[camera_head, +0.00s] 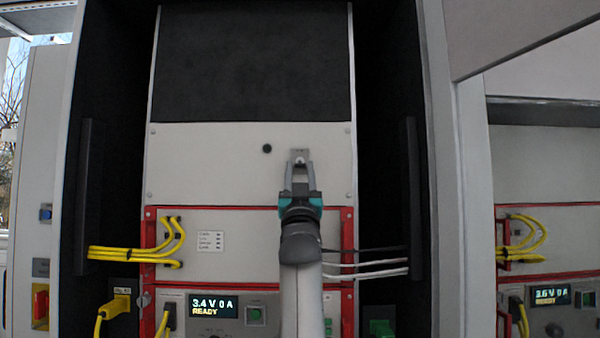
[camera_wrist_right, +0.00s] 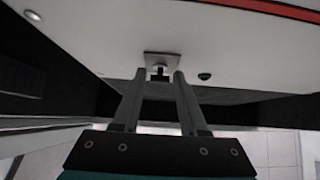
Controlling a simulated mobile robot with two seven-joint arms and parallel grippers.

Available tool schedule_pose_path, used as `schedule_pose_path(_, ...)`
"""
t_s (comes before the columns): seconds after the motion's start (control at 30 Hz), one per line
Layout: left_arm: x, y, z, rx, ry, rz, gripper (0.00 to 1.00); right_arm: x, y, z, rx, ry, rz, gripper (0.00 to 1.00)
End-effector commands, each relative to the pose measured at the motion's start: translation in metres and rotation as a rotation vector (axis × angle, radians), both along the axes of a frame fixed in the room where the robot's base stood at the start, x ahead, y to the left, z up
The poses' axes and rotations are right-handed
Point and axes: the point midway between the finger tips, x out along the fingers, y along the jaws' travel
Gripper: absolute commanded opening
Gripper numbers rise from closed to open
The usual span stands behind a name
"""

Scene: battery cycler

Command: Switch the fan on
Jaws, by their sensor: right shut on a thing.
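A small switch with a square metal plate (camera_head: 299,152) sits on the pale upper panel (camera_head: 215,175) of the rack. My right gripper (camera_head: 301,167) reaches up to it from below and is shut on its small lever. In the right wrist view the switch plate (camera_wrist_right: 162,58) is just beyond the fingertips (camera_wrist_right: 163,75), with the dark lever between them. The fingers hide most of the lever in the head view, so its position is hard to tell. No fan shows. My left gripper is not in view.
A dark round spot (camera_head: 267,148) is on the panel left of the switch. Below are yellow cables (camera_head: 135,255), white cables (camera_head: 370,265), red frame rails (camera_head: 349,240) and a display (camera_head: 214,307) reading 3.4 V, 0 A, READY. A similar unit (camera_head: 545,240) stands at the right.

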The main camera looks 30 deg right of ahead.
Motion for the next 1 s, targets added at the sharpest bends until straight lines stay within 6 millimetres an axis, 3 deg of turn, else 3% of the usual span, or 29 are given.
schedule_pose_path(0.2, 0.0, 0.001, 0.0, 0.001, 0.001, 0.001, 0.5, 0.0, 0.0, 0.0, 0.0, 0.0, 0.0, 0.0)
schedule_pose_path(0.57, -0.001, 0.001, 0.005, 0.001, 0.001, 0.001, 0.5, 0.0, 0.0, 0.001, 0.009, 0.017, 0.0, 0.0)
schedule_pose_path(1.0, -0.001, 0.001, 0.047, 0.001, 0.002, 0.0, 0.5, -0.005, 0.003, 0.014, 0.124, 0.205, 0.0, 0.0)
